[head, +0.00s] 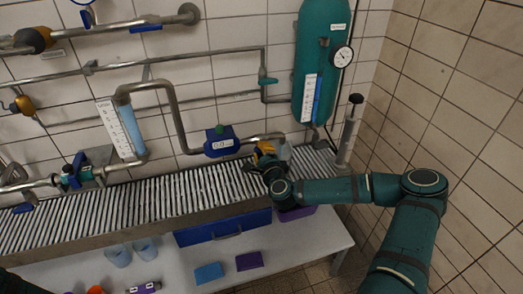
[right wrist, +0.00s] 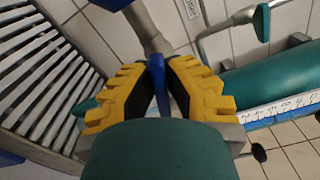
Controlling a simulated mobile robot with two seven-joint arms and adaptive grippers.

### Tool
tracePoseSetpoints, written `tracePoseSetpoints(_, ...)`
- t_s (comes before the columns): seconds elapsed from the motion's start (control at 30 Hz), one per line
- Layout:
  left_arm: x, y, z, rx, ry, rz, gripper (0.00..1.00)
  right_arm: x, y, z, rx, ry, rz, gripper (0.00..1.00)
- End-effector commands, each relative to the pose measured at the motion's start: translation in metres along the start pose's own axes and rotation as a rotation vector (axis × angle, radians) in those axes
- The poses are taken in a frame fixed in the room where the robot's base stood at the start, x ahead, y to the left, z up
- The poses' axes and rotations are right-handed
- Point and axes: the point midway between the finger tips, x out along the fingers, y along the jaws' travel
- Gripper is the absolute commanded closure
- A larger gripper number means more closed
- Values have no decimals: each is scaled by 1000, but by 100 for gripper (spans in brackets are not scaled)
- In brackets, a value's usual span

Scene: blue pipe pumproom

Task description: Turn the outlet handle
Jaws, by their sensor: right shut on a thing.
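My right gripper (head: 265,152) is at the end of the outlet pipe, just right of the blue meter (head: 221,141) in the head view. In the right wrist view its yellow-padded fingers (right wrist: 157,88) are closed on a narrow blue handle (right wrist: 157,70), which stands between the pads beside a grey pipe (right wrist: 150,32). I take this to be the outlet handle; the fingers hide much of it. In the head view the gripper covers the handle. My left gripper is not seen.
A slatted grate (head: 120,207) runs below the pipes. A teal tank (head: 321,65) with a gauge (head: 343,56) hangs to the right of the gripper. A bench (head: 200,262) below holds cups and small boxes. The tiled side wall (head: 455,110) is at the right.

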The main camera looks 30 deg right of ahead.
Motion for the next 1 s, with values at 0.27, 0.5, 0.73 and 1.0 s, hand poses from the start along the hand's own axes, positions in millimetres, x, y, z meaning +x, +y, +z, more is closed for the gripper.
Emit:
tracePoseSetpoints(0.27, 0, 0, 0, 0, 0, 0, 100, 1, -2, 0, -1, 1, -5, 80)
tracePoseSetpoints(0.5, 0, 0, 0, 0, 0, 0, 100, 0, -1, 0, 0, 1, -2, 59)
tracePoseSetpoints(0.73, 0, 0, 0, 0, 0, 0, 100, -6, 0, 0, 1, 0, 0, 59)
tracePoseSetpoints(1.0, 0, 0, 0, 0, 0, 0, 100, -53, 0, -1, 1, 1, 0, 59)
